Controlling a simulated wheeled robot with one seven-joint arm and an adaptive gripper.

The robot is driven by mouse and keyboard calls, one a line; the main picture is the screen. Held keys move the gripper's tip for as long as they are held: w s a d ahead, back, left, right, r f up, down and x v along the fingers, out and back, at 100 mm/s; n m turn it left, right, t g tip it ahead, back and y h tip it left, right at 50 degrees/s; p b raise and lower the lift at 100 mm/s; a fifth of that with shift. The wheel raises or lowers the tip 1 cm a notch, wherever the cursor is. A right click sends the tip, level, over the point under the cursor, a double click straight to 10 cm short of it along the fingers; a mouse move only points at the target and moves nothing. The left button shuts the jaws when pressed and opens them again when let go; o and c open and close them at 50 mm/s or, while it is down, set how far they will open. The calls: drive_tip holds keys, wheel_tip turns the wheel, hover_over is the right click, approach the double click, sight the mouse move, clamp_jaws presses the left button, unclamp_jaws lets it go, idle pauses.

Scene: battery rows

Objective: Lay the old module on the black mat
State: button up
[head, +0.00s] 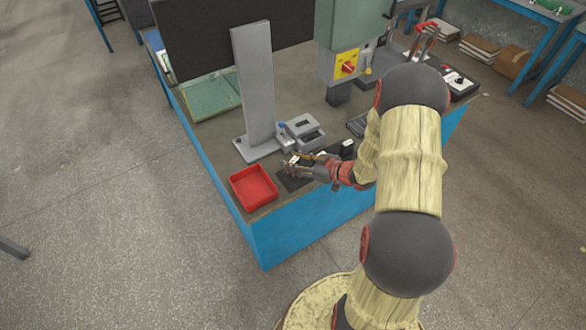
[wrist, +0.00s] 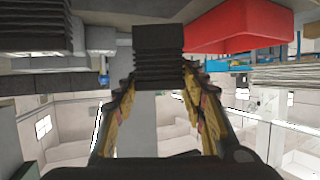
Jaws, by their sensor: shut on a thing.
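The old module (wrist: 158,58) is a black ribbed block between my fingertips in the wrist view. My gripper (wrist: 160,88) is shut on it, one finger on each side. In the head view my gripper (head: 292,168) reaches in from the right over the bench's front part, and the module is too small to make out clearly there. The black mat (head: 291,184) lies under my gripper, right of the red tray, and is partly covered by my fingers. I cannot tell whether the module touches the mat.
The red tray (head: 253,188) stands at the bench's front left corner; it also shows in the wrist view (wrist: 240,25). A tall grey column (head: 255,85) and a grey fixture (head: 303,132) stand behind my gripper. A black block (head: 347,149) is close to the right.

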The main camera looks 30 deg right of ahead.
drive_tip(key=shift+w+f, duration=0.25)
drive_tip(key=shift+f, duration=0.05)
wheel_tip(320, 180, down, 3)
drive_tip(key=shift+w+f+b, duration=0.15)
drive_tip(key=shift+b, duration=0.95)
drive_tip(key=o, duration=1.3)
drive_tip(key=shift+f, duration=0.1)
drive_tip(key=shift+o, duration=0.2)
